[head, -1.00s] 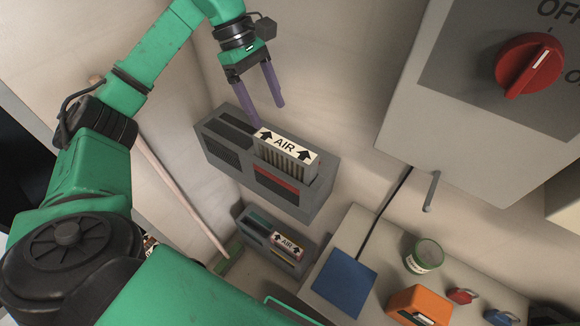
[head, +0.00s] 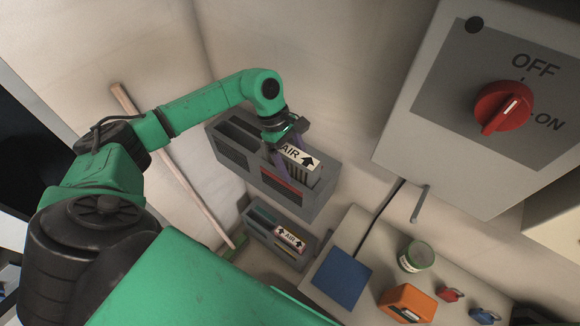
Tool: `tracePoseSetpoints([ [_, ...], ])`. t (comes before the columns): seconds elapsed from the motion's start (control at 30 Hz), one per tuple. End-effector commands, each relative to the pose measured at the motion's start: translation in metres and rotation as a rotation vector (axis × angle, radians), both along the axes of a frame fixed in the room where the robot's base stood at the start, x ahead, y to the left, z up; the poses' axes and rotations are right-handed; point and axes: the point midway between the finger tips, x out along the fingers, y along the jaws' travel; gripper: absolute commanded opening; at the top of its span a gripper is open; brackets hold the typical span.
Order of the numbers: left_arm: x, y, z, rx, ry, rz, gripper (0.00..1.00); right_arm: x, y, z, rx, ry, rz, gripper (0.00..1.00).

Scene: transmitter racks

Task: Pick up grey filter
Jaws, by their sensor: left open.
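The grey filter (head: 308,160) has a white label with "AIR" and black arrows. It sits in the upper grey wall housing (head: 314,205). My left gripper (head: 287,163) is open over the left part of the filter, with its purple fingers pointing down. One finger shows in front of the label's left end. The other is partly hidden behind the gripper and the label, so I cannot tell whether either touches the filter. My right gripper is not in view.
A smaller housing with another "AIR" filter (head: 290,239) stands below. A bench on the right holds a blue pad (head: 341,278), a green-rimmed can (head: 417,256), an orange box (head: 407,303) and padlocks. A cabinet with a red switch (head: 502,107) is at upper right.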

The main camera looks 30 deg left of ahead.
Motion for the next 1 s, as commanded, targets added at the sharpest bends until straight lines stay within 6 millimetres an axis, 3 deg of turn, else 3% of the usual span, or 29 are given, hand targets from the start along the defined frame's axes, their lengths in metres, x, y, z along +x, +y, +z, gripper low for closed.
tracePoseSetpoints([
  [0.2,0.0,0.0,-0.001,0.0,-0.001,0.0,0.8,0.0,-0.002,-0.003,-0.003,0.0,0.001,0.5],
  [0.23,0.0,0.0,-0.001,0.0,-0.001,0.0,0.73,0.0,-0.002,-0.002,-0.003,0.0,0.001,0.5],
  [0.4,0.0,0.0,0.0,0.0,0.0,0.0,0.08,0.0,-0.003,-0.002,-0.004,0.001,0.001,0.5],
  [0.43,0.0,0.0,0.0,0.0,0.0,0.0,0.0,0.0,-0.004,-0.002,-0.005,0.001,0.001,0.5],
  [0.8,0.001,0.0,0.004,-0.001,-0.002,0.001,0.0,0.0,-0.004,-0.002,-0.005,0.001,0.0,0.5],
  [1.0,0.001,0.0,0.032,-0.001,-0.007,0.0,0.0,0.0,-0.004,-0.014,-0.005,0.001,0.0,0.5],
])
